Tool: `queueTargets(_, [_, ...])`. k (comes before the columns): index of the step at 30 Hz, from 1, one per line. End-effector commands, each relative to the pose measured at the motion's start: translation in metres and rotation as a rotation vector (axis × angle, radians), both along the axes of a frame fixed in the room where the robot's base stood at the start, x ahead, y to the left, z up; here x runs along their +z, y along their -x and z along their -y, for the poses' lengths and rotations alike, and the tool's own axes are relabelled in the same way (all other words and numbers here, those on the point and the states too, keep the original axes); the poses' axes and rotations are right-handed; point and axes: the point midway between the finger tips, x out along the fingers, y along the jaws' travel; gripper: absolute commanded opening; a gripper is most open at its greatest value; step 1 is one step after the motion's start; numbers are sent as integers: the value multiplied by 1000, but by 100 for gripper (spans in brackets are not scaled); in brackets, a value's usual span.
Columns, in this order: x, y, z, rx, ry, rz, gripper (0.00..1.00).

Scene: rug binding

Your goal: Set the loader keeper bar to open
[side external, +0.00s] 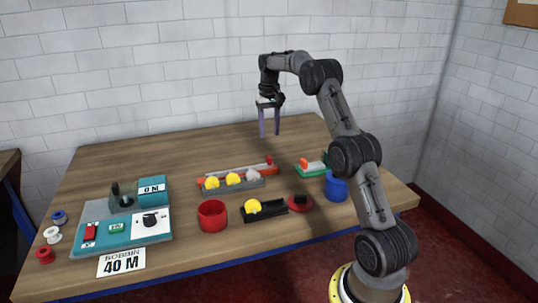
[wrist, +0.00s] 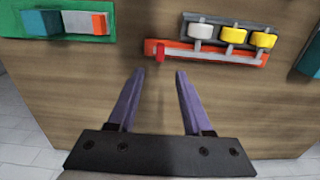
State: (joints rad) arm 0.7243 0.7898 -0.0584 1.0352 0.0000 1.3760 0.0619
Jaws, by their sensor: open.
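The loader is an orange-red rail (wrist: 215,58) beside a grey rack (wrist: 218,44). It appears to carry the keeper bar, a thin grey strip with a red upright knob (wrist: 160,50) at its left end in the wrist view. In the side view the knob (side external: 269,160) is at the rail's right end. The rack holds one white bobbin (wrist: 201,31) and two yellow bobbins (wrist: 233,35). My gripper (side external: 269,135) is open and empty, held above the table. In the wrist view its purple fingers (wrist: 160,73) point towards the knob, with nothing between them.
A green base (side external: 312,170) with orange and teal blocks stands right of the loader. A control panel (side external: 122,228) is at left. The table's back is clear.

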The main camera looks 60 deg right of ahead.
Motion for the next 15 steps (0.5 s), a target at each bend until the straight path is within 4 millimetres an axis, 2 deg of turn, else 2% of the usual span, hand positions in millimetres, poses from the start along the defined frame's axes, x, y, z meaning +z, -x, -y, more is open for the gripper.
queueTargets(3, [-25,0,-1,1,-3,-3,50])
queueTargets(9, [-63,0,-1,1,-3,-3,50])
queueTargets(15, [-88,0,-1,1,-1,-1,50])
